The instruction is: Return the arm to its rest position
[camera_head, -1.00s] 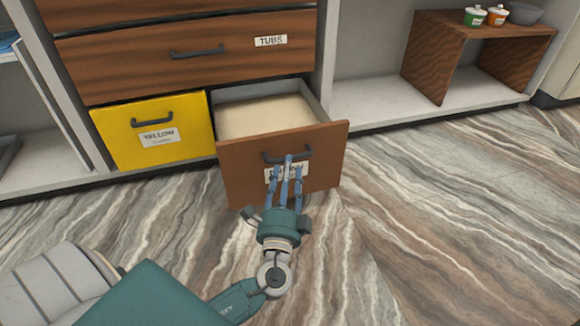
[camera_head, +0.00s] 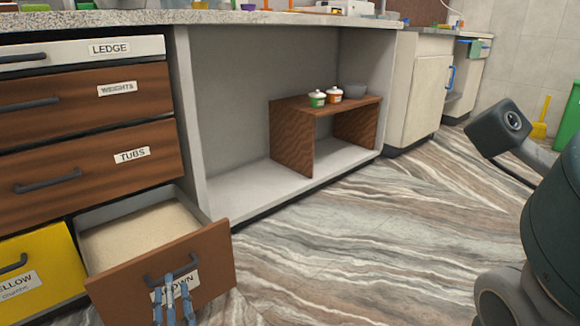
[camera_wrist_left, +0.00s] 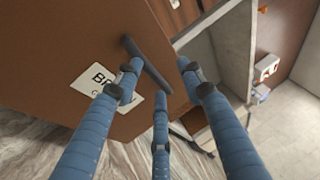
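My left gripper (camera_head: 174,288) is at the bottom left of the head view, its blue fingers at the handle of the pulled-out brown drawer (camera_head: 216,262). In the left wrist view its fingers (camera_wrist_left: 160,78) are spread apart around the dark handle (camera_wrist_left: 148,66), with nothing clearly clamped. Whether a finger touches the handle I cannot tell. The fingers partly cover the drawer's label (camera_wrist_left: 100,88). The palm is below the head view's edge. My right gripper is not in view; dark teal parts of my own body stand at the right.
The drawer is open and shows a pale, bare bottom (camera_head: 140,235). A yellow drawer (camera_head: 45,262) is shut at its left.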

